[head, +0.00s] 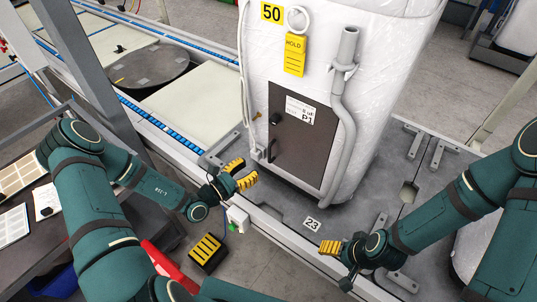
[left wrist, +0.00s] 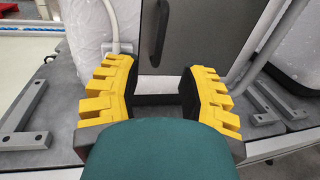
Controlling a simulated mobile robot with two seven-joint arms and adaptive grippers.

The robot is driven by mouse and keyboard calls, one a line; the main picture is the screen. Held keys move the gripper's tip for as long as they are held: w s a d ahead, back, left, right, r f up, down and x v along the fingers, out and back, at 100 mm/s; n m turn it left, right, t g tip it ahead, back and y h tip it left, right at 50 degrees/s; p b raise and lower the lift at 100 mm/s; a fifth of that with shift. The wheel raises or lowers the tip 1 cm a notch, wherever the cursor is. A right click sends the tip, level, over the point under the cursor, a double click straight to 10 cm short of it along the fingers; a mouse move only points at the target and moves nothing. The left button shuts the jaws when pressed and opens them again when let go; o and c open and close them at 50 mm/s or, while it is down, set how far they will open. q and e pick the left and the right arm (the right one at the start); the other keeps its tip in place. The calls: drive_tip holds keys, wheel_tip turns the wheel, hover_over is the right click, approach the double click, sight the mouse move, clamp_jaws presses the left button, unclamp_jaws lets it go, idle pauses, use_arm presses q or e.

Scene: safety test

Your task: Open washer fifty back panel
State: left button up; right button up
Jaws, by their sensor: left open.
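The washer (head: 350,25), wrapped in white film, bears a yellow 50 sign (head: 271,12) and a yellow HOLD tag (head: 294,54). Its dark grey back panel (head: 300,150) looks closed, with a black handle (head: 272,150) on its left side and a white P1 label (head: 300,110). My left gripper (head: 243,175) is open and empty, low and left of the panel. In the left wrist view its yellow fingers (left wrist: 160,95) stand apart below the panel (left wrist: 195,35) and handle (left wrist: 154,32). My right gripper (head: 330,247) is below and right of the panel; its finger gap is hidden.
A grey pipe (head: 341,125) runs down right of the panel. The washer stands on a grey platform (head: 375,200) with a 23 tag (head: 312,224) and metal brackets. A yellow-and-black box (head: 207,250) is below my left gripper. A conveyor (head: 185,105) lies left.

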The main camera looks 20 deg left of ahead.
sight(270, 160)
use_arm(q)
drive_tip(key=b+x, duration=0.1)
drive_tip(key=x, duration=0.8)
drive_tip(key=shift+w+d, duration=0.2)
clamp_jaws()
